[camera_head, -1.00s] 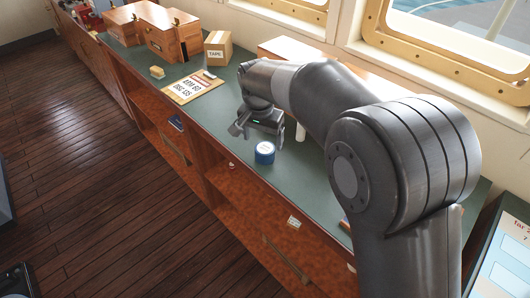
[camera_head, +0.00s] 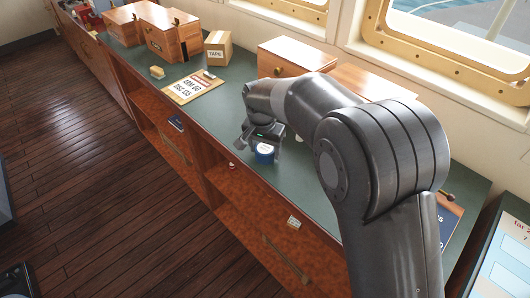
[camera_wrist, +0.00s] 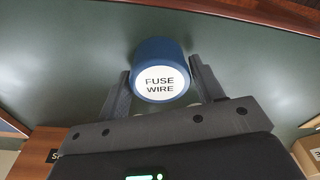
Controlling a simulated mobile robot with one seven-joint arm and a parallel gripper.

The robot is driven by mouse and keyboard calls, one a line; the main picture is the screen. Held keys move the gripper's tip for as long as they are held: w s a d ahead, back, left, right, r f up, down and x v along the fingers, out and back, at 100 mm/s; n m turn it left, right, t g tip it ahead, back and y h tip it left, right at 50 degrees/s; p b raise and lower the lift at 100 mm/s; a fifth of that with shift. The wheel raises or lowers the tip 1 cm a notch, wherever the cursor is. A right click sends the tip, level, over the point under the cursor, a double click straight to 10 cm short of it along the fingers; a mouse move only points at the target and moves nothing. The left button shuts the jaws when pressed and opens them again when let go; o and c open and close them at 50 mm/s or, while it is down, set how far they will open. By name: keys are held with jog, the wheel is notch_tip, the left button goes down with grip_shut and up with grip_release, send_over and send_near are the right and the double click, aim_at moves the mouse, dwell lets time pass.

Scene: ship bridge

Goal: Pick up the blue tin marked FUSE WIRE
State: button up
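The blue tin (camera_head: 264,153) stands on the green counter top (camera_head: 225,118) near its front edge. In the wrist view the tin (camera_wrist: 159,52) shows a white round label reading FUSE WIRE. My gripper (camera_head: 262,143) is at the tin, above the counter. In the wrist view my gripper (camera_wrist: 160,82) has its two fingers apart, one on each side of the tin's near part. A small gap seems to show beside each finger; contact cannot be made out. My gripper partly hides the tin in the head view.
A clipboard (camera_head: 193,88), a yellow-topped small block (camera_head: 157,72) and a TAPE box (camera_head: 217,48) lie farther left on the counter. Wooden boxes (camera_head: 297,57) stand along the window wall. A dark blue book (camera_head: 447,222) lies at the right. Counter left of the tin is clear.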

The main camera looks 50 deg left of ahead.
jog(key=c, duration=0.6)
